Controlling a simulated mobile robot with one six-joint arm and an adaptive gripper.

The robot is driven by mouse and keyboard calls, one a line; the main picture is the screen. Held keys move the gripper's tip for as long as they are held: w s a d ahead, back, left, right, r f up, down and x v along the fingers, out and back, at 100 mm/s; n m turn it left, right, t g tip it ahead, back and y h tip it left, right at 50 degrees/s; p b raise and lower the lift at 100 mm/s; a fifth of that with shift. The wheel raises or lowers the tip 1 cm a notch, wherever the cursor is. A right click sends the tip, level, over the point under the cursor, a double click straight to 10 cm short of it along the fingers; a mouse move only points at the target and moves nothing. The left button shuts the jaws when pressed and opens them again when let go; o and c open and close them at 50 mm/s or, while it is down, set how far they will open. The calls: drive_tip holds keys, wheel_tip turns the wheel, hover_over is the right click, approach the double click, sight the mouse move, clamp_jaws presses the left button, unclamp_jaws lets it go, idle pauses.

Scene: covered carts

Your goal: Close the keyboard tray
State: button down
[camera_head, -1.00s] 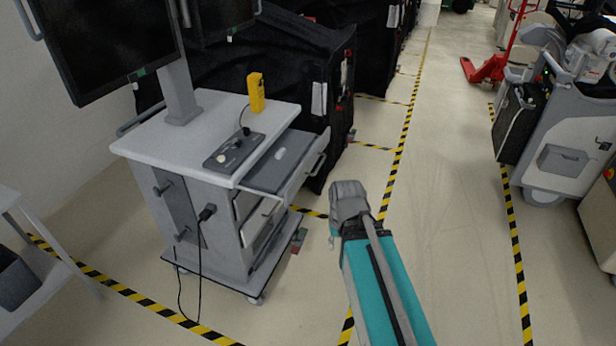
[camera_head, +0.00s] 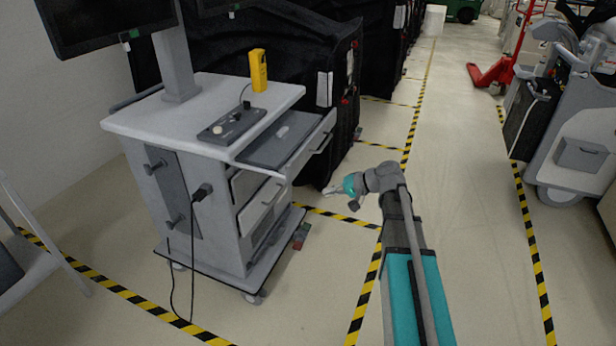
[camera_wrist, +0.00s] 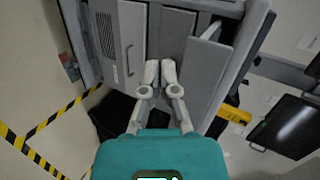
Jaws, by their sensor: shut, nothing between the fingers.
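The keyboard tray (camera_head: 282,140) is a dark grey panel with a light grey front and handle, pulled out from under the white top of the cart (camera_head: 205,100). In the wrist view the tray (camera_wrist: 206,75) sticks out of the cart, right of my fingers. My gripper (camera_head: 330,190) is in front of the cart, right of the tray and lower than it in the head view, pointing left. In the wrist view my gripper (camera_wrist: 160,70) has its fingertips close together and holds nothing. It appears apart from the tray.
A yellow device (camera_head: 258,70) and a control panel (camera_head: 232,124) sit on the cart top, with a monitor (camera_head: 105,20) above. Below the tray is a drawer (camera_head: 262,205). Black covered carts (camera_head: 300,50) stand behind.

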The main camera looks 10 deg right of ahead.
sight(302, 161)
drive_tip(key=w+d+r+m+t+y+b, duration=0.1)
drive_tip(key=w+d+m+t+y+b, duration=0.1)
drive_tip(key=w+d+t+y+b, duration=0.2)
drive_tip(key=w+d+b, duration=0.2)
drive_tip(key=w+d, duration=0.1)
drive_tip(key=shift+w+d+t+b, duration=0.2)
drive_tip(key=shift+d+t+b, duration=0.1)
drive_tip(key=shift+a, duration=0.15)
drive_tip(key=x, duration=1.3)
drive_tip(key=shift+w+a, duration=0.25)
drive_tip(key=shift+a, duration=0.05)
drive_tip(key=shift+w, duration=0.1)
